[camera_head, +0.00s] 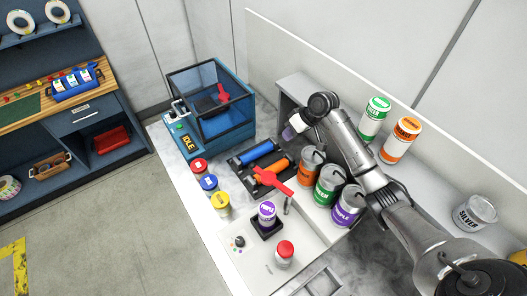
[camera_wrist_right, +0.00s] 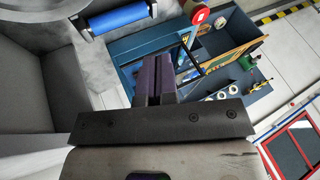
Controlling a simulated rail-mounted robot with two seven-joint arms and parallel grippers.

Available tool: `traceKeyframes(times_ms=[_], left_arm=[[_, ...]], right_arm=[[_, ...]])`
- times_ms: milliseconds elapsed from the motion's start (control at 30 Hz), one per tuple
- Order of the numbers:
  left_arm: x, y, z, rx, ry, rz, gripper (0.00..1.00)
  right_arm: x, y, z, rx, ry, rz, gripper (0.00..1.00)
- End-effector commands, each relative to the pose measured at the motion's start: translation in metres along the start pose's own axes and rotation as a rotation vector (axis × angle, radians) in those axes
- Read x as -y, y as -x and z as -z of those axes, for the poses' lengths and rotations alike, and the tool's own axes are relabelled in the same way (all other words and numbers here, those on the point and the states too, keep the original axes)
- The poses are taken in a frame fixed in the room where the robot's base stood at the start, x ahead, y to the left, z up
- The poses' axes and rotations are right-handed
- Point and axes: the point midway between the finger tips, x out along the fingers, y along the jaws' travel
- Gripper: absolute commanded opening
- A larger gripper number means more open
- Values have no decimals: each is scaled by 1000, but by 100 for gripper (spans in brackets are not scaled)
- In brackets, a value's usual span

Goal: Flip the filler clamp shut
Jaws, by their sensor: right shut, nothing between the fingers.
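A red clamp lever (camera_head: 272,180) sticks out at an angle above the white filler unit (camera_head: 250,248), just behind a small purple-labelled can (camera_head: 267,213) on a black pad. I take this lever to be the filler clamp; its exact hinge position is hard to tell. My right gripper (camera_head: 291,130) is shut and empty, up and to the right of the lever and clearly apart from it. The right wrist view shows its closed fingers (camera_wrist_right: 165,78); the lever cannot be made out there. My left gripper is in neither view.
A tray with blue (camera_head: 257,150) and orange (camera_head: 268,169) rollers lies between gripper and filler. Orange, green and purple cans (camera_head: 346,205) stand right of the lever. A blue open-topped machine (camera_head: 212,115) stands behind. Small red, blue and yellow jars (camera_head: 220,204) line the left edge.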

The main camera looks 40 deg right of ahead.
Motion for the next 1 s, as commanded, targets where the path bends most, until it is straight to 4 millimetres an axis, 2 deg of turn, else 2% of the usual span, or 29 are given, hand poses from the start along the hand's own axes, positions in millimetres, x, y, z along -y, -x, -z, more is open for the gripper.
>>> traceKeyframes(times_ms=[100,567,767,1000], left_arm=[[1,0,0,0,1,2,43],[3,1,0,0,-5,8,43],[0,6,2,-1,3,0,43],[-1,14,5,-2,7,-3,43]], right_arm=[[6,0,0,2,15,30,0],[5,-3,0,4,26,26,0],[7,-25,0,5,24,28,0],[8,-71,0,5,23,28,0]])
